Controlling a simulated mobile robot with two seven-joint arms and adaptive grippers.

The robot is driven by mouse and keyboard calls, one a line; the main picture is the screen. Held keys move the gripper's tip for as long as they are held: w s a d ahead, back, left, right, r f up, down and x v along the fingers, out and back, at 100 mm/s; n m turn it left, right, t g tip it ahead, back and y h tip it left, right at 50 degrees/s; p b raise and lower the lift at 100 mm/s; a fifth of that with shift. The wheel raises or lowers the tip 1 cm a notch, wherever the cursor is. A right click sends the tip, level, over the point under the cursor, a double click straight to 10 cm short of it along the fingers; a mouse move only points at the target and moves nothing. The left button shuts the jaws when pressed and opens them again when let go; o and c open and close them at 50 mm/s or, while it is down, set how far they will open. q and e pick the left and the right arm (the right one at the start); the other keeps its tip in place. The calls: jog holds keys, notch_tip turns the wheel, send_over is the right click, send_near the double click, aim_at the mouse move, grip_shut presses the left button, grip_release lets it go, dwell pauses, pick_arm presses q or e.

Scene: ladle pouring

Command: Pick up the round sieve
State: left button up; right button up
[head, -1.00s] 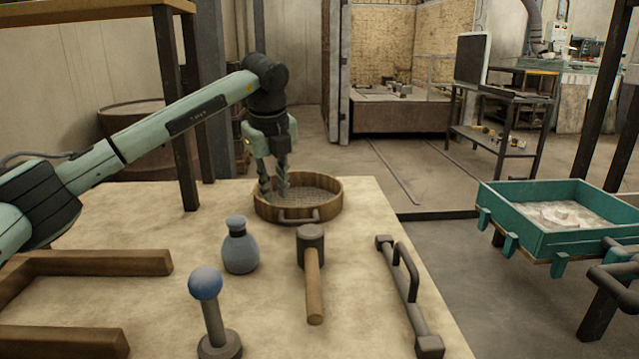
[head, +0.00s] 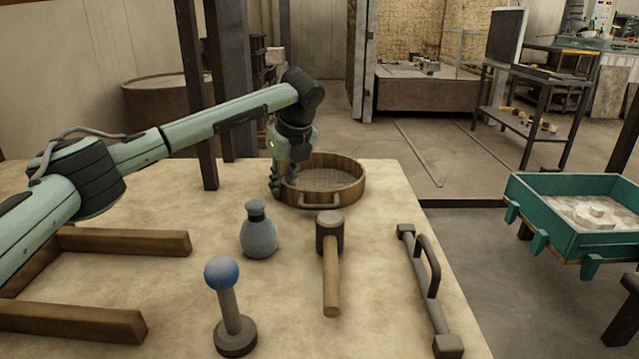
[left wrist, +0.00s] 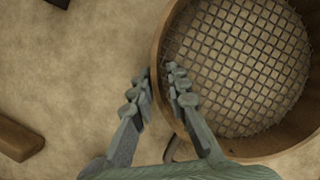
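The round sieve (head: 345,192) stands on the far part of the table, with a brown wooden rim, a wire mesh and a grey handle on its near side. My left gripper (head: 282,180) is pointed down at the sieve's left rim. In the left wrist view, the sieve's rim (left wrist: 156,62) passes between the fingers of my left gripper (left wrist: 158,78). One finger is outside the rim and the other is over the inside. The fingers are apart, with a gap visible beside the rim. My right gripper is not in view.
On the table (head: 380,280) stand a blue-grey vase (head: 259,236), a mallet (head: 331,270), a blue-knobbed stand (head: 229,300) and a grey bar handle (head: 428,285). Wooden bars (head: 125,242) lie at left. A teal sandbox (head: 570,225) is at right, beyond the table edge.

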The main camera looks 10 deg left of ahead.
pick_arm(q)
grip_shut()
jog(key=shift+r, duration=0.1)
